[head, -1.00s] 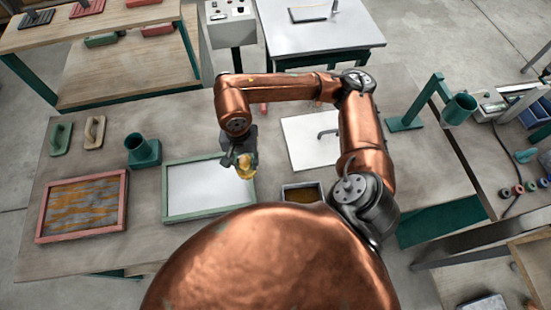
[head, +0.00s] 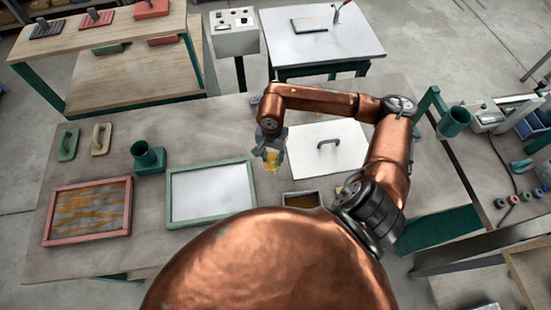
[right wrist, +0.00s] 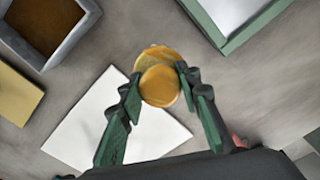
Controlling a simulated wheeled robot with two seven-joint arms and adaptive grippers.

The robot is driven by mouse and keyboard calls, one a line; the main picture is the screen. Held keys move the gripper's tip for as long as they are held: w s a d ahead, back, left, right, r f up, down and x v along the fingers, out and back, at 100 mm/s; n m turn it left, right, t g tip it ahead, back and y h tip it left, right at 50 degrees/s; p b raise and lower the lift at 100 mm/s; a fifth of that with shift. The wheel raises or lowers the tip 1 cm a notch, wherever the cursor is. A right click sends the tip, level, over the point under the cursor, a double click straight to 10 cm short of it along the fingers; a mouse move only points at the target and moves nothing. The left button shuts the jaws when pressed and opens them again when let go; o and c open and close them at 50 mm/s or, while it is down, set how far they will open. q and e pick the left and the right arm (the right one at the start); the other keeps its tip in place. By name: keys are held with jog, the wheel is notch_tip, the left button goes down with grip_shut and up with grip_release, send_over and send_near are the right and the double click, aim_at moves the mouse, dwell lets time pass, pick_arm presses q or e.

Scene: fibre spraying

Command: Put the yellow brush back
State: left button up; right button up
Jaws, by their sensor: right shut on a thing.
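My right gripper (head: 270,146) is shut on the yellow brush (head: 272,160), held above the table left of the white board with a handle. In the right wrist view the brush (right wrist: 158,78) shows as a round yellow-orange shape between the two green fingers (right wrist: 162,95); its full shape is hard to tell. Its yellow part hangs down below the gripper in the head view. My left gripper is not in view.
The white board (head: 320,165) lies on the table, with a box of brown material (head: 303,200) in front. A green-framed white panel (head: 210,192), a green cup (head: 148,157) and a red-framed panel (head: 90,210) lie further left. Another green cup (head: 455,122) hangs on a stand at right.

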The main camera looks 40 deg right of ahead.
jog(key=shift+w+d+f, duration=0.1)
jog(key=shift+d+f, duration=0.4)
jog(key=shift+f, duration=0.05)
jog(key=f, duration=0.1)
jog(key=f+p, duration=0.1)
jog(key=f, duration=0.1)
jog(key=shift+w+d+f+p, duration=0.15)
jog(key=shift+d+f+p, duration=0.15)
jog(key=shift+f, duration=0.15)
jog(key=shift+f, duration=0.1)
jog(key=shift+f+b, duration=0.1)
jog(key=shift+b, duration=0.2)
jog(key=o, duration=1)
jog(key=shift+r, duration=0.2)
